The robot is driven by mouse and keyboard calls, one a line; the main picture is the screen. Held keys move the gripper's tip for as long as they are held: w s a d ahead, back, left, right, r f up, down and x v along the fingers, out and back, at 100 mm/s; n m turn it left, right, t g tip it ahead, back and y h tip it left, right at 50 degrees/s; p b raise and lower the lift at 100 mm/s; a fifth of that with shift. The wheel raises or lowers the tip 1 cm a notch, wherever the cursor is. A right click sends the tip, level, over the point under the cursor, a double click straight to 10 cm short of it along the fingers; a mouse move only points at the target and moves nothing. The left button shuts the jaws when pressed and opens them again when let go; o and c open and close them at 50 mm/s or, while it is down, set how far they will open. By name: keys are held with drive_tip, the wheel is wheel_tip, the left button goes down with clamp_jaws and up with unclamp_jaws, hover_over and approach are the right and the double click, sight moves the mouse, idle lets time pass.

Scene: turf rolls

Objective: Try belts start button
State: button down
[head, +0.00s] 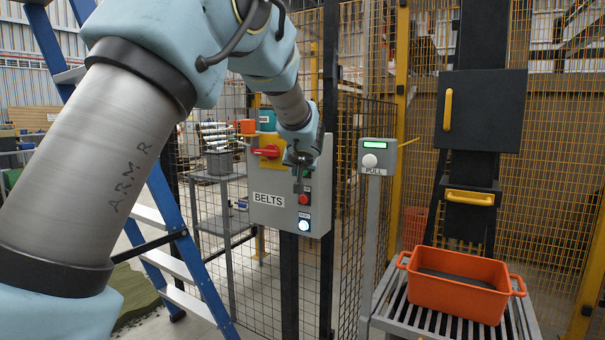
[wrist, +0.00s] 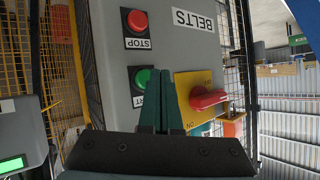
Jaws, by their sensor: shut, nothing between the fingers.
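The grey BELTS control panel (head: 268,205) stands on a dark post in the head view and fills much of the wrist view (wrist: 105,20). In the wrist view, upside down, the green start button (wrist: 142,78) sits beside my gripper's fingertips (wrist: 160,72), its label partly covered. Whether they touch it I cannot tell. The red STOP button (wrist: 137,21) is clear of the fingers; it also shows in the head view (head: 304,199). My gripper (head: 299,187) is shut and empty in front of the panel, hiding the start button in the head view.
A red rotary switch (wrist: 207,98) on a yellow plate is close to the fingers. A lit white button (head: 304,224) is low on the panel. A grey PULL box (head: 378,155) stands right. An orange tub (head: 458,288) sits on slats. A blue ladder (head: 165,205) stands left.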

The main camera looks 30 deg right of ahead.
drive_tip(key=shift+w+d, duration=0.2)
drive_tip(key=shift+d, duration=0.15)
drive_tip(key=shift+w+d, duration=0.2)
drive_tip(key=shift+d, duration=0.15)
idle(0.9)
idle(0.3)
drive_tip(key=shift+s+a+b, duration=0.4)
drive_tip(key=shift+a+b, duration=0.3)
drive_tip(key=shift+b, duration=0.4)
drive_tip(key=s+a+b, duration=0.1)
drive_tip(key=a+b, duration=0.1)
drive_tip(key=s+a+b, duration=0.1)
drive_tip(key=a+b, duration=0.1)
drive_tip(key=shift+s+a, duration=0.2)
